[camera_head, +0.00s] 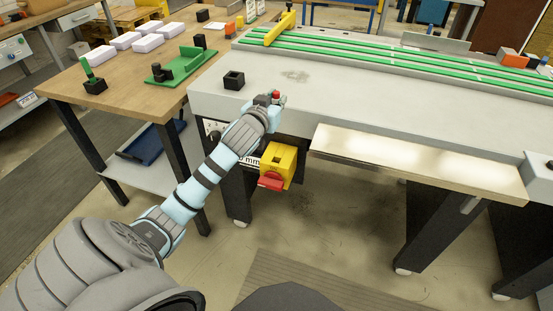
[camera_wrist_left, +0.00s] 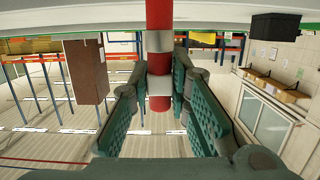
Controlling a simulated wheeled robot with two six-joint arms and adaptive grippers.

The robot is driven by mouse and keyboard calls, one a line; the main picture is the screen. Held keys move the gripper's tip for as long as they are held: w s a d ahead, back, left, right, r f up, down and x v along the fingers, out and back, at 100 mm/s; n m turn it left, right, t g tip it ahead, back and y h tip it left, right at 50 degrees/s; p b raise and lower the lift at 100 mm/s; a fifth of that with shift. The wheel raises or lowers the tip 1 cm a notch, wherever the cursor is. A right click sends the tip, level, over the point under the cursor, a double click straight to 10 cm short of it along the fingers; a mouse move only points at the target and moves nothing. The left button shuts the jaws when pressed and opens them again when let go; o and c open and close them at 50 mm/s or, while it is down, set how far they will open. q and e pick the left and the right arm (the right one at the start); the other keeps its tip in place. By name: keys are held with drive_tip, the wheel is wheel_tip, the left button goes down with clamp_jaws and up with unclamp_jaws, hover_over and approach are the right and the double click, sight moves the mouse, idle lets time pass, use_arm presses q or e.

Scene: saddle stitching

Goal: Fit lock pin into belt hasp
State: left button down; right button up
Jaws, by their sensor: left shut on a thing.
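My left gripper (camera_head: 275,98) is over the front left part of the grey machine top. It is shut on the lock pin, a red pin whose red top (camera_head: 276,95) shows at the fingertips. A yellow block with a dark opening (camera_head: 279,158), probably the belt hasp, is on the machine's front below the gripper. A red part (camera_head: 271,180) is at its lower front. My right gripper is not in view.
A black square holder with a hole (camera_head: 234,79) stands left of the gripper on the machine top. Green belts with a yellow bridge (camera_head: 280,29) run behind. A wooden table (camera_head: 130,84) at left carries white blocks and a green fixture (camera_head: 183,65). A pale shelf (camera_head: 420,160) juts out right.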

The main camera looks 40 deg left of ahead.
use_arm(q)
drive_tip(key=f, duration=0.2)
drive_tip(key=f+b, duration=0.1)
drive_tip(key=f, duration=0.2)
drive_tip(key=f+b, duration=0.1)
drive_tip(key=f, duration=0.1)
drive_tip(key=shift+s+f, duration=0.25)
drive_tip(key=shift+f, duration=0.05)
wheel_tip(320, 180, down, 10)
drive_tip(key=b, duration=0.4)
drive_tip(key=shift+w+d+f, duration=0.1)
drive_tip(key=shift+w+f, duration=0.05)
drive_tip(key=shift+f, duration=0.1)
drive_tip(key=c, duration=1.5)
unclamp_jaws()
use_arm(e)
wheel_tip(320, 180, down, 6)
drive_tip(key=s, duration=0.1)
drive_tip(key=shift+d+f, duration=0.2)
use_arm(q)
drive_tip(key=shift+r, duration=0.1)
